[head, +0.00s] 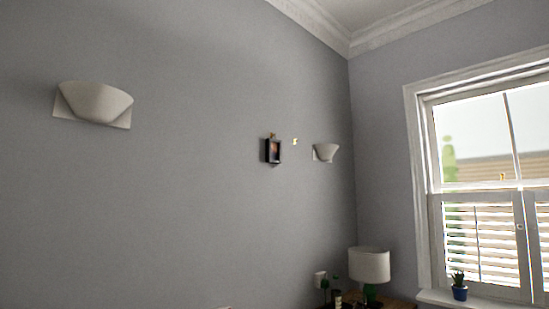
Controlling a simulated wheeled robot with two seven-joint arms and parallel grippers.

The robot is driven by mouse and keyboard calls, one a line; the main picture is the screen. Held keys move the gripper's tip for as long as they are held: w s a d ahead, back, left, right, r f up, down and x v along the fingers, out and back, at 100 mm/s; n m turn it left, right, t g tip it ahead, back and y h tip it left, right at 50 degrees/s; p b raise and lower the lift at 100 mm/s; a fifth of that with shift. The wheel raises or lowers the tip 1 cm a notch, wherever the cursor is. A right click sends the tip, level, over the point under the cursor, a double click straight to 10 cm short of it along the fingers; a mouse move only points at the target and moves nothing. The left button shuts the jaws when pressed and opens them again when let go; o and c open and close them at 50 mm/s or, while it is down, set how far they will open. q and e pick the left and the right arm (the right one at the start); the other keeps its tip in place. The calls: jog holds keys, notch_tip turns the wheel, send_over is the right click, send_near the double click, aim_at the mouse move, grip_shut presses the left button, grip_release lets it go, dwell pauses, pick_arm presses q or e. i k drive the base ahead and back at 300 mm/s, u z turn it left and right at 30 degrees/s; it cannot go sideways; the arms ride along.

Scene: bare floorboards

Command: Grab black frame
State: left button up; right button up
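A small black frame (273,151) with a dark, orange-tinted picture is on the grey wall, right of the middle of the head view. It is some way off, left of a white wall lamp. A small brownish thing shows at its top edge, too small to make out. Neither of my grippers is in view.
White wall lamps (95,103) (326,152) stick out from the wall. Below right, a table lamp (369,266) and small items stand on a wooden surface (395,302) in the corner. A potted plant (459,292) sits on the windowsill. The floor is out of view.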

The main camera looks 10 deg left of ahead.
aim_at(273, 146)
jog(key=z, duration=0.8)
jog(key=i, duration=1.6)
jog(key=z, duration=0.4)
jog(key=i, duration=1.5)
jog(key=u, duration=1.3)
jog(key=i, duration=0.95)
jog(key=u, duration=0.7)
